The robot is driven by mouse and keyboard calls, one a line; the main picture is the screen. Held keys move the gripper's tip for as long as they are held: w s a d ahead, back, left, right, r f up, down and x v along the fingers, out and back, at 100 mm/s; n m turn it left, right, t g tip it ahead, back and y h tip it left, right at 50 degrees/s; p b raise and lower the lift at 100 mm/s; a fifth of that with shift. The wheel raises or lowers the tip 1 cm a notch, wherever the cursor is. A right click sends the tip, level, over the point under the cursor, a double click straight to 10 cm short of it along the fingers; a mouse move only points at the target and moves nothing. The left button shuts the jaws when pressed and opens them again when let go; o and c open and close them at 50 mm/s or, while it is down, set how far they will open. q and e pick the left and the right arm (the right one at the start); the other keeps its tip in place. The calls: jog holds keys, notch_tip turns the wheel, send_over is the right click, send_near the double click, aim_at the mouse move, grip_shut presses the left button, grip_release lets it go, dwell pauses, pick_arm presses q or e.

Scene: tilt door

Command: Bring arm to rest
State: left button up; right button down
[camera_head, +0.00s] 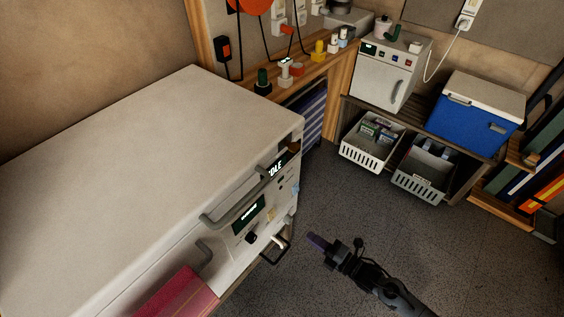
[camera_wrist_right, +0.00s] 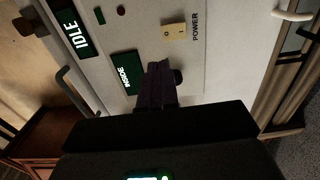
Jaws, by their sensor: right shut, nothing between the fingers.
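My right gripper (camera_head: 318,241) is in the head view at lower centre, over the dark floor, with its purple fingertips pointing left toward the front of the large white machine (camera_head: 160,140). The fingers are shut and empty, apart from the machine in the head view. In the right wrist view the shut fingers (camera_wrist_right: 158,82) show in front of the machine's control panel. The panel has an IDLE display (camera_wrist_right: 83,38), a MODE screen (camera_wrist_right: 125,73) and a yellowish POWER switch (camera_wrist_right: 174,31). My left gripper is in neither view.
White baskets (camera_head: 372,142), a small white cabinet (camera_head: 390,72) and a blue cooler (camera_head: 476,104) stand at the back right. The floor (camera_head: 345,205) around my gripper is clear.

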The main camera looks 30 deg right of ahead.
jog(key=s+a+r+m+g+h+p, duration=0.1)
jog(key=s+a+r+m+h+p, duration=0.1)
jog(key=a+r+m+p, duration=0.5)
jog(key=s+a+r+m+g+h+p, duration=0.1)
jog(key=s+r+h+p, duration=0.1)
jog(key=r+p, duration=0.65)
jog(key=s+d+r+m+g+h+b, duration=0.1)
jog(key=s+r+m+g+h, duration=0.1)
jog(key=s+m+g, duration=0.45)
jog(key=s+d+r+m+g+h, duration=0.1)
jog(key=s+d+r+m+g, duration=0.15)
jog(key=s+m+g, duration=0.45)
notch_tip(320, 180, up, 38)
jog(key=a+r+t+p, duration=0.1)
jog(key=t+p, duration=0.2)
jog(key=p, duration=3.5)
notch_tip(320, 180, down, 76)
jog(key=b, duration=7.5)
jog(key=shift+s+r+n, duration=0.15)
jog(key=shift+s+n, duration=0.05)
jog(key=shift+n, duration=0.15)
